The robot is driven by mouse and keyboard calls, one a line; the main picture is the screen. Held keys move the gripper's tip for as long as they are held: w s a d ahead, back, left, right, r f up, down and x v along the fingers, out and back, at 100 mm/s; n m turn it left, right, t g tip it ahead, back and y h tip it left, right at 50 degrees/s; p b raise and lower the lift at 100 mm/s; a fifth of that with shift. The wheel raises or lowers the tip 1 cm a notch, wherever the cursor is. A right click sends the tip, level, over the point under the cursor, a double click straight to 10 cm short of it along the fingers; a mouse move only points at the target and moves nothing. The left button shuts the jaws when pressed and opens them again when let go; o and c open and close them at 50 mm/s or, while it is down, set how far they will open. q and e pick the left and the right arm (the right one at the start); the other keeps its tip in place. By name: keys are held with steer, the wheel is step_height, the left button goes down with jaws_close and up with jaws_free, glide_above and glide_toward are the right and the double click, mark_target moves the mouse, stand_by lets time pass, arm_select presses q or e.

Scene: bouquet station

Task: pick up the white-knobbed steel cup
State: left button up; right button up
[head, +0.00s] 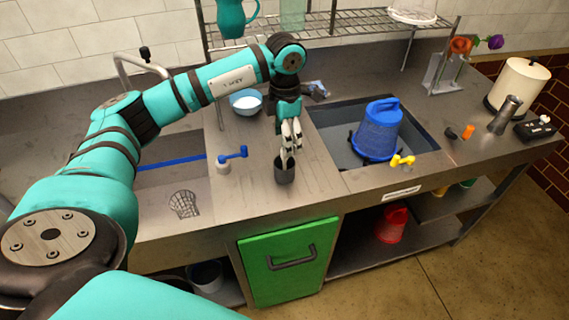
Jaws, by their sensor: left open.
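My left gripper (288,153) reaches down from above over the middle of the steel counter, pale fingers pointing down. It is open. A small dark grey steel cup (285,174) stands upright on the counter right under the fingers. The fingertips overlap its rim in the head view; I cannot tell whether they touch it. A white knob on the cup cannot be told apart from the pale fingers. My right gripper is not in view.
A sink basin to the right holds a blue bucket (379,130). A tall metal vessel (505,116) stands far right. A wire rack (340,22) hangs above.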

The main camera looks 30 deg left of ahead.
mark_target(285, 160)
arm_select(q)
step_height(285, 160, down, 5)
steer(key=shift+d+r+p, duration=0.1)
steer(key=shift+p, duration=0.45)
steer(key=f, duration=0.1)
steer(key=f+p, duration=0.1)
steer(key=f, duration=0.1)
steer(key=f+p, duration=0.1)
steer(key=f, duration=0.1)
steer(key=shift+s, duration=0.25)
steer(key=shift+f, duration=0.25)
steer(key=shift+c, duration=0.5)
steer(key=c, duration=0.8)
steer(key=shift+c, duration=0.2)
